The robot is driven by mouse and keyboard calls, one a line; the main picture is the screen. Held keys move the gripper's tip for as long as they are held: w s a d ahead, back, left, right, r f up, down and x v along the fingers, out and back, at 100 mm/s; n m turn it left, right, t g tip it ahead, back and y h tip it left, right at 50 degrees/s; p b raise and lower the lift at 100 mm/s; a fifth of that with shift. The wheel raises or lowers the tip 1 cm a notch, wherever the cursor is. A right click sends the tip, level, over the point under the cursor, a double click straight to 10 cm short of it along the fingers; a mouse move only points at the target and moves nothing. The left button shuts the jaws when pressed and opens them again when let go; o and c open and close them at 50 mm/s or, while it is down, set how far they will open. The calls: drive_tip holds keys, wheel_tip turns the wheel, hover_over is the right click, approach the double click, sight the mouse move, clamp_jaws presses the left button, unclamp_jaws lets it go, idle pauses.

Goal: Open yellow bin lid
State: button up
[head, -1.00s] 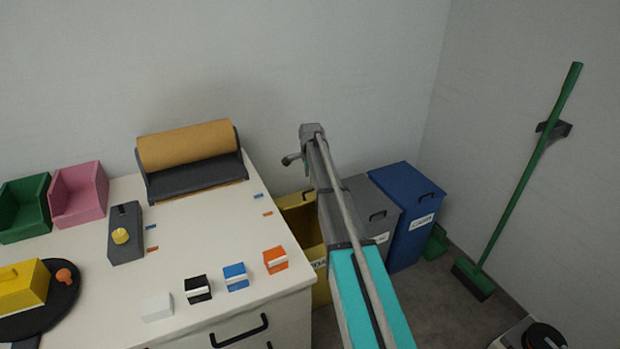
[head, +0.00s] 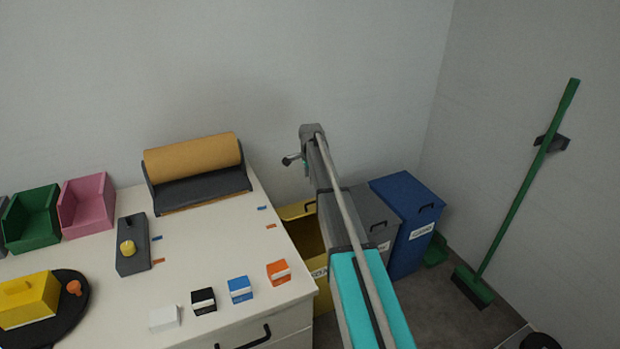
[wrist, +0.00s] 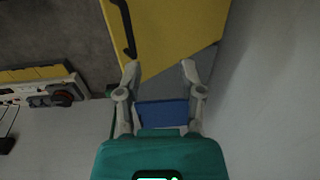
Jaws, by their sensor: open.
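The yellow bin (head: 320,272) stands beside the right end of the white counter, partly hidden by the counter and my arm. Its lid (head: 292,211) is raised at the back near the wall, with a dark handle near its top, and the dark inside of the bin shows below. In the wrist view a large yellow panel with a black handle (wrist: 124,30), apparently the lid, fills the upper middle. My gripper (wrist: 158,68) is open and empty, its fingertips near the panel's lower edge. In the head view my gripper (head: 291,160) is above the lid, apart from the handle.
A grey bin (head: 372,212) and a blue bin (head: 410,225) stand right of the yellow bin. A green broom (head: 525,190) hangs on the right wall. The counter (head: 215,245) holds a paper roll (head: 193,157), small boxes and bins. Floor is clear in front of the blue bin.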

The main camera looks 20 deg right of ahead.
drive_tip(key=shift+w+a+r+p, duration=0.1)
drive_tip(key=shift+w+r+p, duration=0.25)
drive_tip(key=shift+r+p, duration=0.45)
drive_tip(key=shift+w+d+r+p, duration=0.1)
drive_tip(key=shift+w+r+p, duration=0.2)
drive_tip(key=shift+r+p, duration=0.45)
drive_tip(key=shift+w+a+r+p, duration=0.1)
drive_tip(key=shift+w+r+p, duration=0.25)
drive_tip(key=shift+r+p, duration=0.45)
drive_tip(key=shift+s+a+n+g, duration=0.15)
drive_tip(key=shift+s+a+n, duration=2.5)
drive_tip(key=shift+s, duration=4.15)
drive_tip(key=shift+s+a+n+g, duration=0.1)
drive_tip(key=shift+s+a+n, duration=2.5)
drive_tip(key=shift+s, duration=4.15)
drive_tip(key=shift+s+a+n+g, duration=0.15)
drive_tip(key=shift+s+a+n, duration=2.5)
drive_tip(key=shift+s, duration=4.15)
drive_tip(key=shift+s+d+n, duration=0.1)
drive_tip(key=shift+d+n, duration=0.3)
drive_tip(key=shift+d, duration=0.05)
